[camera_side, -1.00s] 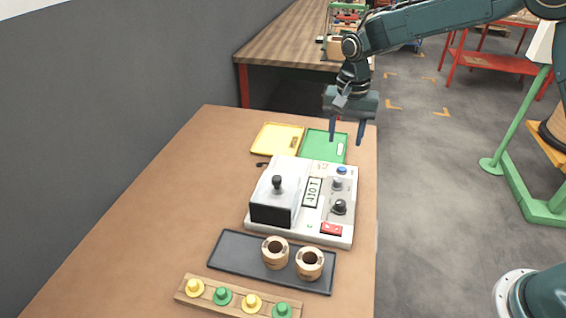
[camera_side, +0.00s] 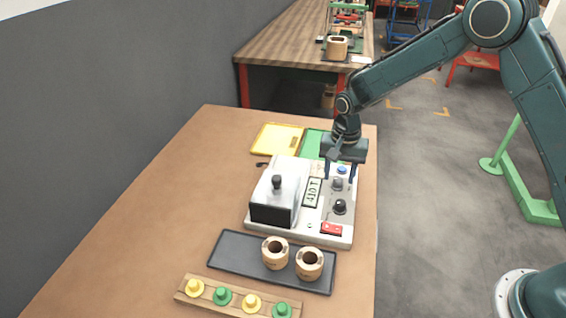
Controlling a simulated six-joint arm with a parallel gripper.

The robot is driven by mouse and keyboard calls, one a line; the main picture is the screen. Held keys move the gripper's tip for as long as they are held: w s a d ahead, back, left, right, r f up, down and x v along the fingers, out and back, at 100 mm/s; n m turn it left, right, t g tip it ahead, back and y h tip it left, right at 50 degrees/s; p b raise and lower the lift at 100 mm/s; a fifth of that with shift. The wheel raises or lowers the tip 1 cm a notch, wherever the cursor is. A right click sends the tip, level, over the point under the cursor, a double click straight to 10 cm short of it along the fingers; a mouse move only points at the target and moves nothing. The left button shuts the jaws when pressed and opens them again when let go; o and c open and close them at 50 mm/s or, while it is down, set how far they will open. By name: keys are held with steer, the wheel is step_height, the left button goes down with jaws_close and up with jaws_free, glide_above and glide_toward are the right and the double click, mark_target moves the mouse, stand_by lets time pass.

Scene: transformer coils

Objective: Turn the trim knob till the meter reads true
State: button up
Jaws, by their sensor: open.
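The white tester (camera_side: 318,229) sits on the brown bench. Its meter display (camera_side: 312,192) shows small dark characters, too small to read surely. On its right panel are a blue button (camera_side: 342,170), a grey knob (camera_side: 337,184), a black knob (camera_side: 340,206) and a red switch (camera_side: 331,229). I cannot tell which knob is the trim knob. My gripper (camera_side: 339,175) is open and points down at the panel's far end, its fingers on either side of the blue button and just above the grey knob in the picture. Contact cannot be made out.
A black tray (camera_side: 225,255) with two wooden coils (camera_side: 309,264) and a peg rail (camera_side: 237,299) lie in front. Yellow (camera_side: 277,139) and green (camera_side: 312,144) trays lie behind. The bench's left side is clear.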

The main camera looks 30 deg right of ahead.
steer(key=shift+f, duration=0.7)
steer(key=c, duration=1)
steer(key=shift+n, duration=0.3)
steer(key=n, duration=0.9)
